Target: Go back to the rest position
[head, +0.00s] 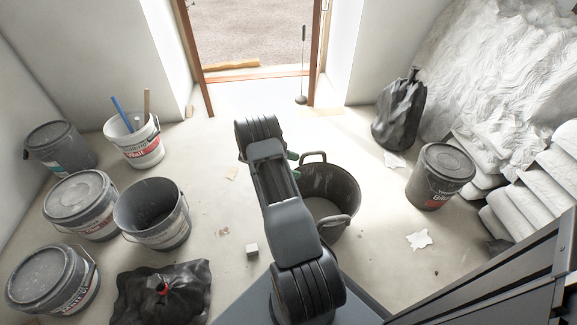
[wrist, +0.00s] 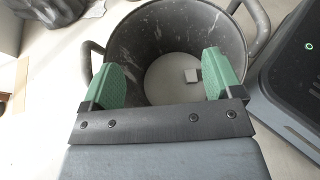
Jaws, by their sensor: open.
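My gripper (wrist: 164,78) is open and empty in the wrist view, its two green fingers spread wide apart. It is over the near side of a dark two-handled tub (head: 345,190), which also fills the top of the wrist view (wrist: 185,25). A small pale grey tile piece (wrist: 193,75) lies on the tub's light floor, beyond the space between the fingers. In the head view my arm hides the tub's left part and most of the gripper; only a bit of green finger shows.
A small grey block (head: 252,250) lies on the floor left of my arm. Several buckets stand on the left, including an empty black one (head: 152,212). A lidded bucket (head: 440,175), a black bag (head: 400,112) and white sacks (head: 545,185) are on the right. An open doorway (head: 250,72) is behind.

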